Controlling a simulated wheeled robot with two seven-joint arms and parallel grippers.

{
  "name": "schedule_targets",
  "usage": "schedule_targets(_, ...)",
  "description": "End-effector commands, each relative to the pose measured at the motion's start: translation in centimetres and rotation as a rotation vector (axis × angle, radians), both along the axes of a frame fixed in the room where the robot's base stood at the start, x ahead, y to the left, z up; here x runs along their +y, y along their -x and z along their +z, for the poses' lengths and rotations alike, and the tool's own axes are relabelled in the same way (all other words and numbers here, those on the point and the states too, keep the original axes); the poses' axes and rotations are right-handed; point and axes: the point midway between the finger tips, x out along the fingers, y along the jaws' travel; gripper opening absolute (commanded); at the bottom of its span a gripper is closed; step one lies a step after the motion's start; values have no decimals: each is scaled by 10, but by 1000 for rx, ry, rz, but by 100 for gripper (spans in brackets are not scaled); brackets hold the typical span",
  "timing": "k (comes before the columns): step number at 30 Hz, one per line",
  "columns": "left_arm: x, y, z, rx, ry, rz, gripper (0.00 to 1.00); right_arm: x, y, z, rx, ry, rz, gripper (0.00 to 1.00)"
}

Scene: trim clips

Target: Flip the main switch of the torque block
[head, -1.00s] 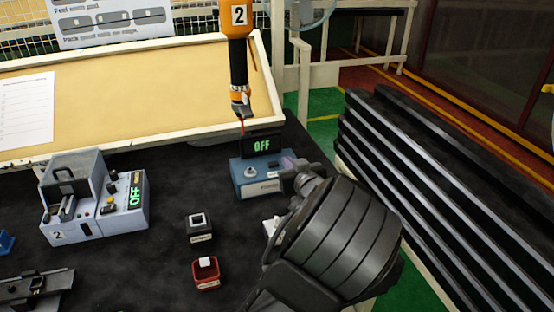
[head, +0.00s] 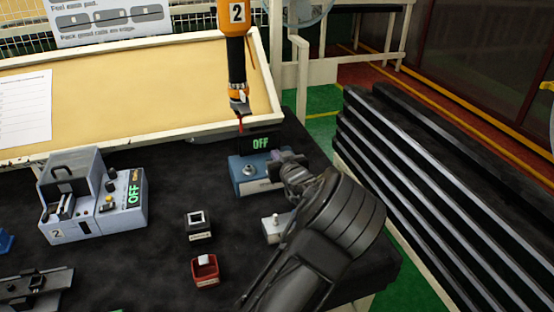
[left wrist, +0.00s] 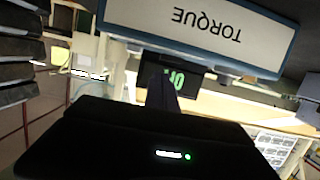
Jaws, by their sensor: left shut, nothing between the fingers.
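The torque block (head: 242,184) is a blue box with a pale front label at the back right of the black bench. A dark display (head: 261,144) behind it reads OFF in green. A round silver knob (head: 248,170) stands on its top; I cannot tell whether this is the main switch. My left gripper (head: 284,158) is shut and empty at the block's right end, hiding that part; contact cannot be told. In the left wrist view the block's TORQUE label (left wrist: 205,25) appears upside down, close to the dark fingers (left wrist: 166,85). My right gripper is not in view.
An orange-black hanging tool (head: 237,75) points down just behind the block. A grey-white box (head: 277,228) with a white button is beside my arm.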

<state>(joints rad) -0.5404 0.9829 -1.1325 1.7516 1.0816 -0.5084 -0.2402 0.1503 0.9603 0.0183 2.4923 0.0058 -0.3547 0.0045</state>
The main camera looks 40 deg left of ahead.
Motion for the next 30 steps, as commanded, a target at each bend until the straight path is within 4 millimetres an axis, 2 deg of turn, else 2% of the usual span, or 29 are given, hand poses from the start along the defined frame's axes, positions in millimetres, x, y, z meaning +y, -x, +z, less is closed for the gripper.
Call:
schedule_targets(4, 0, 0, -12, 1, -1, 0, 0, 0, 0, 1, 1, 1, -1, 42)
schedule_targets(15, -1, 0, -14, -1, 0, 0, 0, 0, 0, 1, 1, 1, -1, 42)
schedule_targets(18, -1, -2, -21, -2, 0, -1, 0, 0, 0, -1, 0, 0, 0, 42)
schedule_targets(26, -1, -1, -19, 1, 1, 0, 0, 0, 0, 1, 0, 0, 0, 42)
schedule_targets(30, 4, -1, -9, -1, 1, 1, 0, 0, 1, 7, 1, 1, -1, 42)
